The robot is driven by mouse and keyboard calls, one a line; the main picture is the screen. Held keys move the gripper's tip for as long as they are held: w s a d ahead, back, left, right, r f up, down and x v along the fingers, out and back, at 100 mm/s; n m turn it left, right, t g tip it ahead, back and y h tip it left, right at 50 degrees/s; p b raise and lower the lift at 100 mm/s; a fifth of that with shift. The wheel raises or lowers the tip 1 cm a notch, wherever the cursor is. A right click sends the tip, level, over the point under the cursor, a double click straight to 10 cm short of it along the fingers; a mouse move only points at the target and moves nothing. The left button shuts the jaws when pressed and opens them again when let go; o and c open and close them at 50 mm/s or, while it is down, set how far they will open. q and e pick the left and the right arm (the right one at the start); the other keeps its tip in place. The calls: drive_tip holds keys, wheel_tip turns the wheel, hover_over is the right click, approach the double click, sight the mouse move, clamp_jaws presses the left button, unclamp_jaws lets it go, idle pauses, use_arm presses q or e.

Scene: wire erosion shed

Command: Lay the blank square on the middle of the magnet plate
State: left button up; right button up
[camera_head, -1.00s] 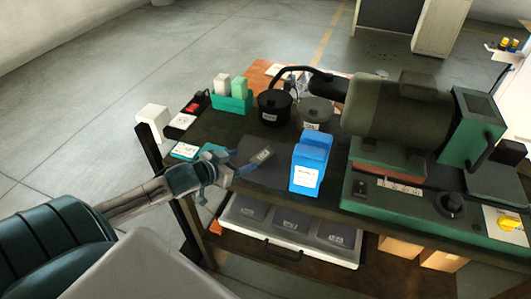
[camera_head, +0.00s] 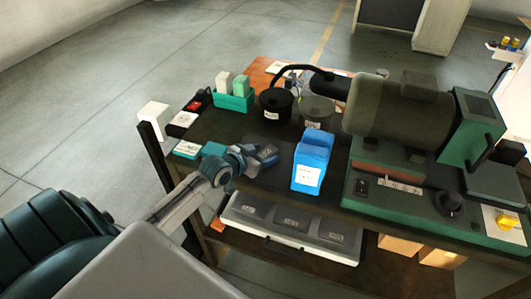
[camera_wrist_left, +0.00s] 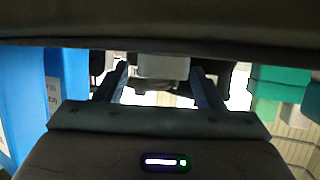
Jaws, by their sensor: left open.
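A small grey block with a pale label (camera_head: 266,153), which looks like the blank, lies on a dark flat area (camera_head: 281,158) left of the blue box. I cannot tell for sure whether this dark area is the magnet plate. My left gripper (camera_head: 257,158) is open and low over the bench, with its fingers at the block. In the left wrist view the open fingers (camera_wrist_left: 160,88) stand on either side of a grey block (camera_wrist_left: 163,67). Whether they touch it is hidden. My right gripper is not in view.
A blue box (camera_head: 311,162) stands close right of the gripper. A teal holder with blocks (camera_head: 234,102) and dark pots (camera_head: 275,103) stand behind. A green machine (camera_head: 420,200) fills the right. A tray (camera_head: 290,236) sits on the lower shelf.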

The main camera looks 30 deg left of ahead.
use_arm(q)
drive_tip(key=shift+w+d+f, duration=0.1)
drive_tip(key=shift+w+f, duration=0.05)
drive_tip(key=shift+w, duration=0.25)
drive_tip(key=shift+w+f, duration=0.1)
drive_tip(key=c, duration=1.3)
clamp_jaws()
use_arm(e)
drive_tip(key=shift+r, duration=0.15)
